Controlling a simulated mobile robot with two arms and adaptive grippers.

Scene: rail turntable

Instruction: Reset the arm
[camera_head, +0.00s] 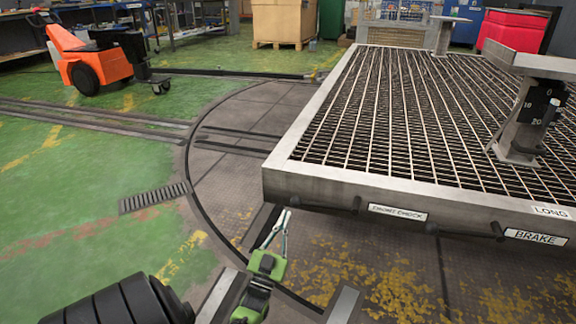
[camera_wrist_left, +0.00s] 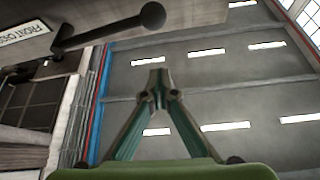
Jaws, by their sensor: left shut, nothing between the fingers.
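My left gripper (camera_head: 284,226) is low in the middle of the head view, just in front of the near left corner of a metal grate table (camera_head: 330,181). Its fingers are shut and empty; they also show closed together in the left wrist view (camera_wrist_left: 157,88). A dark lever with a round knob (camera_wrist_left: 152,15) sticks out of the table's front edge in the wrist view, above and left of the fingers and apart from them. The label (camera_head: 397,212) on that edge appears to read "FRONT CHOCK". My right gripper is not in view.
More lever knobs and a "BRAKE" label (camera_head: 536,237) line the table front. A metal stand with a dial (camera_head: 520,140) rises at the right. An orange machine (camera_head: 85,55) and a cardboard box (camera_head: 283,20) stand behind. The green floor (camera_head: 60,200) at left is clear.

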